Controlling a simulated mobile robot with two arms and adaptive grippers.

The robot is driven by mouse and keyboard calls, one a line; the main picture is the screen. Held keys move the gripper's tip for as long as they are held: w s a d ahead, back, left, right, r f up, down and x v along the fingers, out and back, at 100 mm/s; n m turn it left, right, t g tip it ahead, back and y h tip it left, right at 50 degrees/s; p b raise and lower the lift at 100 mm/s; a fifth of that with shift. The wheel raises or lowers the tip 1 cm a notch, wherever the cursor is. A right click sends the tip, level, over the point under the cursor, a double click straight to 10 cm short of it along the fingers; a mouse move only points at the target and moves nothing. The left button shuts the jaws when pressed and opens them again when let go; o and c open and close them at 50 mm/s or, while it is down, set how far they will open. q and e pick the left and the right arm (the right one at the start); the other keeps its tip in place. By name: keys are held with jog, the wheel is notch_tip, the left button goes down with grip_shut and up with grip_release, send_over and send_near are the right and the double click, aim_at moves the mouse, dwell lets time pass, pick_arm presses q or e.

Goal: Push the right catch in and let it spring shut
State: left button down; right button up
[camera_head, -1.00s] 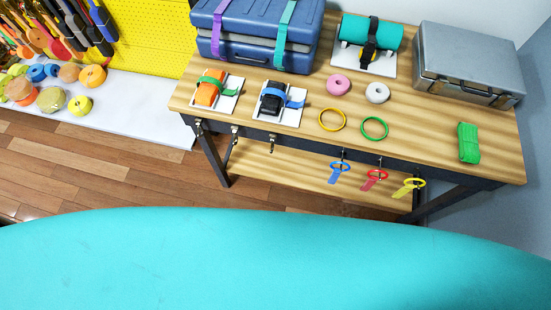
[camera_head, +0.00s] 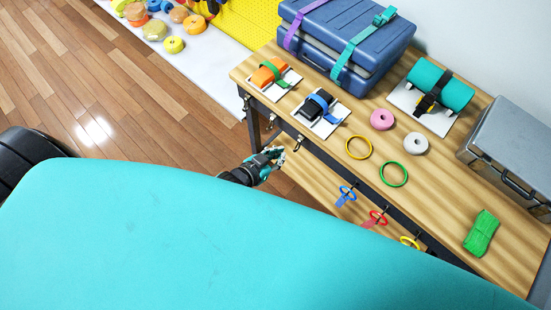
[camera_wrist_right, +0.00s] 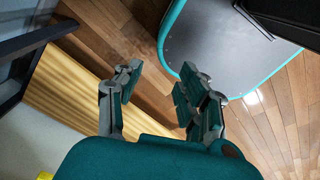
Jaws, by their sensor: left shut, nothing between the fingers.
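Several small metal catches hang along the front edge of the wooden table. The rightmost of them, the right catch (camera_head: 298,142), shows in the head view near my left gripper. The middle catch (camera_head: 271,117) and the left catch (camera_head: 244,98) hang further left. My left gripper (camera_head: 279,153) is shut and empty, just below and left of the right catch; I cannot tell whether they touch. The catch's moving part is too small to make out. My right gripper (camera_wrist_right: 158,88) is open and empty in the right wrist view, its fingers spread apart.
The wooden table (camera_head: 315,155) holds a blue case (camera_head: 345,40), a silver case (camera_head: 510,150), strap samples, tape rolls and rings. Blue, red and yellow tagged rings hang at the front edge, right of the catches. Wooden floor (camera_head: 100,100) is clear at left.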

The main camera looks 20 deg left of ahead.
aim_at(297, 145)
pick_arm(q)
jog(key=shift+b+x, duration=2.15)
jog(key=shift+x, duration=1.25)
jog(key=shift+d, duration=0.1)
pick_arm(e)
jog(key=f, duration=0.5)
jog(key=shift+d, duration=0.4)
pick_arm(q)
jog(key=shift+w+d+f+b, duration=0.25)
jog(key=shift+w+f+b, duration=0.15)
jog(key=shift+w+b, duration=0.1)
pick_arm(e)
jog(key=shift+d+f, duration=0.35)
jog(key=shift+f, duration=0.1)
pick_arm(q)
jog(key=shift+s+a+r+p, duration=0.15)
jog(key=shift+s+r+p, duration=0.55)
jog(key=shift+p, duration=0.5)
jog(key=shift+p+v, duration=1.5)
jog(key=shift+v, duration=0.5)
pick_arm(e)
jog(key=shift+a+r, duration=0.1)
jog(key=shift+r, duration=2.55)
